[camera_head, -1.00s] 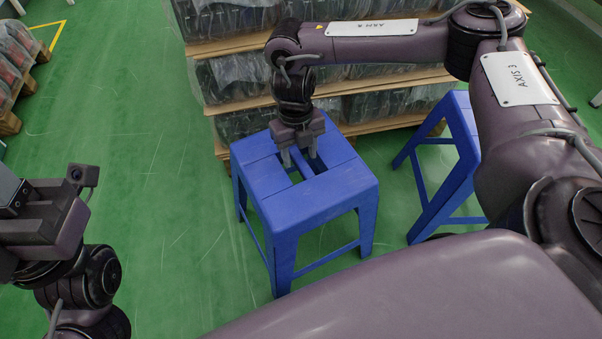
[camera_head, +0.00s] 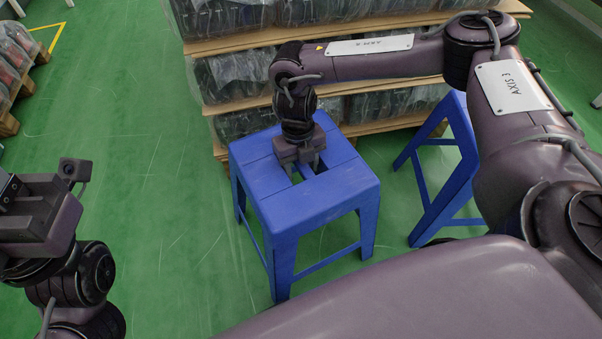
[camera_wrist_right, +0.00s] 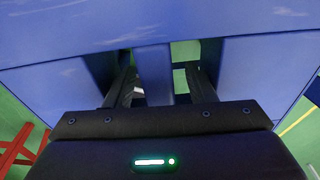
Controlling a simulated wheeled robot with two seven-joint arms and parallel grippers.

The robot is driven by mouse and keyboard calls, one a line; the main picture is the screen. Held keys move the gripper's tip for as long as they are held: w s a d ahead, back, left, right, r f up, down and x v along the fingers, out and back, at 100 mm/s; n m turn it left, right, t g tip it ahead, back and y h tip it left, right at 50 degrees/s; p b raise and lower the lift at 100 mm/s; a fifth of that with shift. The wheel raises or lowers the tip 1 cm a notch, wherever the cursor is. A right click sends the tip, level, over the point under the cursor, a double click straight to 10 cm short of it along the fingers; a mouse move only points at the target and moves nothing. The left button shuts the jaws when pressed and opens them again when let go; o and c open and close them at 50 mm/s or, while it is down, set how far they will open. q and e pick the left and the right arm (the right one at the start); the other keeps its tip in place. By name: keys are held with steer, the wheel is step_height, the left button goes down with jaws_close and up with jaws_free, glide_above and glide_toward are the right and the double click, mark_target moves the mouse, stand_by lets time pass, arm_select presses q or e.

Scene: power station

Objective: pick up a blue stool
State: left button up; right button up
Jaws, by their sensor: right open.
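A blue stool (camera_head: 320,200) stands upright on the green floor in the middle of the head view. Its seat has two slots with a slat between them. My right gripper (camera_head: 308,172) points down at the seat. In the right wrist view its open fingers (camera_wrist_right: 163,88) reach into the slots, one on each side of the slat (camera_wrist_right: 154,74), not shut on it. The fingertips are hidden below the seat. My left gripper (camera_head: 28,212) is at the left edge of the head view, away from the stool, and its fingers do not show.
A second blue stool (camera_head: 462,135) stands at the right, partly behind my right arm. Stacked pallets with wrapped goods (camera_head: 240,75) stand close behind the first stool. More wrapped goods (camera_head: 12,65) are at the far left. The green floor (camera_head: 165,190) left of the stool is clear.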

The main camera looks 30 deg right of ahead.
jaws_close()
stand_by(0.4)
steer(key=shift+w, duration=0.1)
